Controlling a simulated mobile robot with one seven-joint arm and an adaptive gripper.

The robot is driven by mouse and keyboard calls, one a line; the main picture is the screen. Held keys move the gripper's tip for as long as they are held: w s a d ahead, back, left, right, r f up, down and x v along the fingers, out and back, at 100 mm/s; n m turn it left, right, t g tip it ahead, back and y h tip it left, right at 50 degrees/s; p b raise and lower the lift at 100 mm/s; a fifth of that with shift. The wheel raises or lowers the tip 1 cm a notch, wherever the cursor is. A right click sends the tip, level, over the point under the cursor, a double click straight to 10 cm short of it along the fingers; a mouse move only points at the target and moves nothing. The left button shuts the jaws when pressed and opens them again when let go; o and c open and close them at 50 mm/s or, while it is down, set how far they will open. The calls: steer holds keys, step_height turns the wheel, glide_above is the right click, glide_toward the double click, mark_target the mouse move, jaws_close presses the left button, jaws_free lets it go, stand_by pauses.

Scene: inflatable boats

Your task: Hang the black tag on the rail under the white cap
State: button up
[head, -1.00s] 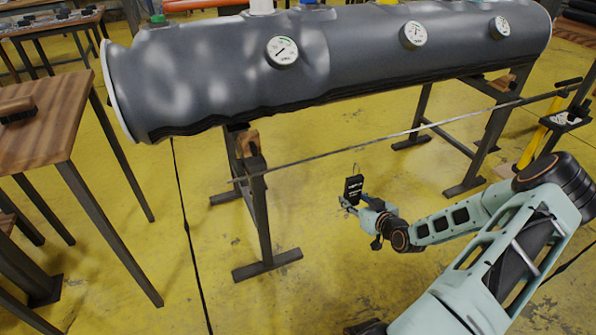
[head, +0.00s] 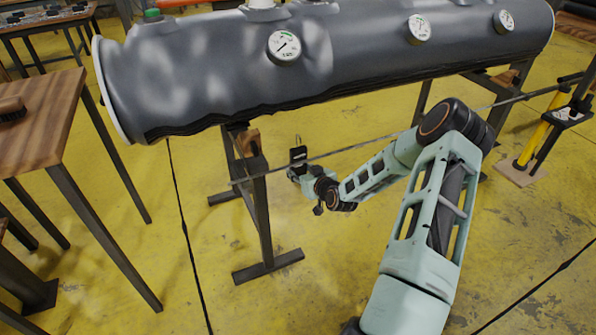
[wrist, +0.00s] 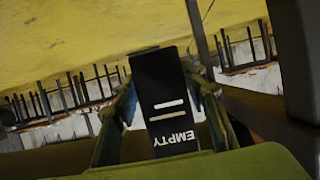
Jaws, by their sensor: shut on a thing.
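The black tag (head: 298,154) has a thin wire hook on top and stands upright in my gripper (head: 299,172). In the wrist view the tag (wrist: 160,85) shows white bars and the word EMPTY, between the two fingers of my gripper (wrist: 163,92). The thin grey rail (head: 377,143) runs from the stand's post up to the right, below the tube. In the head view the tag's lower part overlaps the rail's line, with the hook above it. I cannot tell whether they touch. The white cap (head: 262,4) is on top of the tube, cut by the frame's top edge.
The large grey tube (head: 210,75) with several gauges lies on dark trestles (head: 262,215). A wooden table (head: 45,115) stands at the left. A yellow cylinder (head: 534,140) stands at the right. The yellow floor in front of the rail is mostly clear.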

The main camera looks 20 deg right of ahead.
steer(key=s+f, duration=0.1)
steer(key=s, duration=0.7)
steer(key=shift+s+d+f, duration=0.15)
steer(key=shift+s+f, duration=0.1)
steer(key=shift+s, duration=0.05)
stand_by(0.3)
stand_by(0.3)
steer(key=o, duration=1.2)
steer(key=shift+o, duration=0.2)
steer(key=shift+s, duration=0.1)
